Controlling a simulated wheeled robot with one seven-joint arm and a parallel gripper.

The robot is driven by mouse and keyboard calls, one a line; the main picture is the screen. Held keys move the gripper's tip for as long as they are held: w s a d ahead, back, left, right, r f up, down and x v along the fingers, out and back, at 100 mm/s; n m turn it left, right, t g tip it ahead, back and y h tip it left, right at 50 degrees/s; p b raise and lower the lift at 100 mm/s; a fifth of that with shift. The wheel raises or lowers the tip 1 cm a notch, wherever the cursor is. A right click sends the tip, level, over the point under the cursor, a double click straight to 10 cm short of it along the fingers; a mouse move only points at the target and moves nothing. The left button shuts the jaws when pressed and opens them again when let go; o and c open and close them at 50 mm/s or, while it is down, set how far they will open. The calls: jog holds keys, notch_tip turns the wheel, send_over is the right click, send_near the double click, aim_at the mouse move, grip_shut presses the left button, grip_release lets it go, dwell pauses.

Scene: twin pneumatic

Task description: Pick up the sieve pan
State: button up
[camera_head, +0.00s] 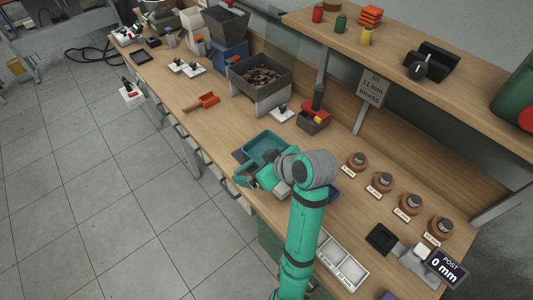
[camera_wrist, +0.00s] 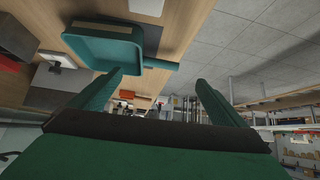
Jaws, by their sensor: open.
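The sieve pan (camera_head: 262,145) is a teal, square, shallow pan on the workbench near its front edge, just beyond my gripper in the head view. In the wrist view the pan (camera_wrist: 100,49) shows at upper left, with its short handle (camera_wrist: 160,64) pointing right. My gripper (camera_wrist: 158,78) is open, and its two green fingers stand apart. The handle's end appears in the gap between the fingertips, but I cannot tell how far off it is. In the head view my gripper (camera_head: 247,174) is partly hidden by my wrist. It holds nothing.
A grey bin of brownish pieces (camera_head: 262,77) stands behind the pan. An orange scoop (camera_head: 202,102) lies to the left. A white divided tray (camera_head: 341,262) and several labelled round pieces (camera_head: 380,181) are to the right. A shelf (camera_head: 430,85) overhangs the bench's back.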

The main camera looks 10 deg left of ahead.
aim_at(246, 167)
jog(key=shift+d+f+x, duration=0.1)
jog(key=shift+x, duration=1.75)
jog(key=shift+d+f+x, duration=0.1)
jog(key=shift+x, duration=1.75)
jog(key=shift+s+d, duration=0.15)
jog(key=c, duration=1.5)
jog(key=shift+r, duration=0.15)
